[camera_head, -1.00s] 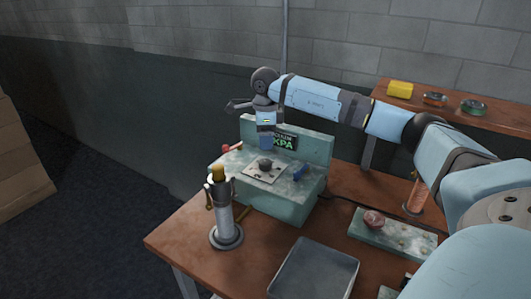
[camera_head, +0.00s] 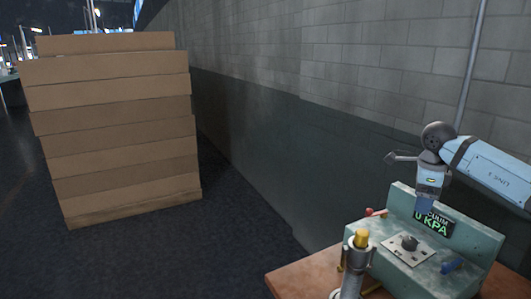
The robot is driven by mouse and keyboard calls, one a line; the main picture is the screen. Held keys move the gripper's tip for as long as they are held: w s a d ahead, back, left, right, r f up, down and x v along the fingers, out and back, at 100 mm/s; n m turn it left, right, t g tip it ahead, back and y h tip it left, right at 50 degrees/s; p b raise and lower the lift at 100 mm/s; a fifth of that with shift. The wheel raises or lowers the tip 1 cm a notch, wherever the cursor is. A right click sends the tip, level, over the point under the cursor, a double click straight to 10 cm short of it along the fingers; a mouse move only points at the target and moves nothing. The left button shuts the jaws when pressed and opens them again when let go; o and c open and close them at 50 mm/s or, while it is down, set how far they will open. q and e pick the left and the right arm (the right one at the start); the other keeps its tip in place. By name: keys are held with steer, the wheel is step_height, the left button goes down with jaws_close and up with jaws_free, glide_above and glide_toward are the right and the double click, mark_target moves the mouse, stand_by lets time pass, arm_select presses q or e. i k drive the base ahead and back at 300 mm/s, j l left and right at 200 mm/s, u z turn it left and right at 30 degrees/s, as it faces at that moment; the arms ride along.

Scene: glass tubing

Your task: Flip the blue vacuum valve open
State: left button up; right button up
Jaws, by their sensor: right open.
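The blue valve lever (camera_head: 452,266) lies on the right part of the top of a teal vacuum unit (camera_head: 432,280) at the lower right of the head view. The unit's dark display (camera_head: 434,222) shows green text that reads "0 KPA", with the line above partly covered. My right gripper (camera_head: 424,206) points down in front of the display's left side, above and left of the blue lever and apart from it. It is open, with nothing seen between its fingers. My left gripper is out of view.
A dark knob (camera_head: 410,243) on a pale plate sits mid-unit; a red-tipped handle (camera_head: 376,212) is at its left. A yellow-topped metal post (camera_head: 361,239) stands in front on the brown table (camera_head: 300,275). Stacked cardboard (camera_head: 115,130) stands left on open dark floor.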

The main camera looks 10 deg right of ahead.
mark_target(446, 268)
steer(key=k+j, duration=0.75)
steer(key=j, duration=0.2)
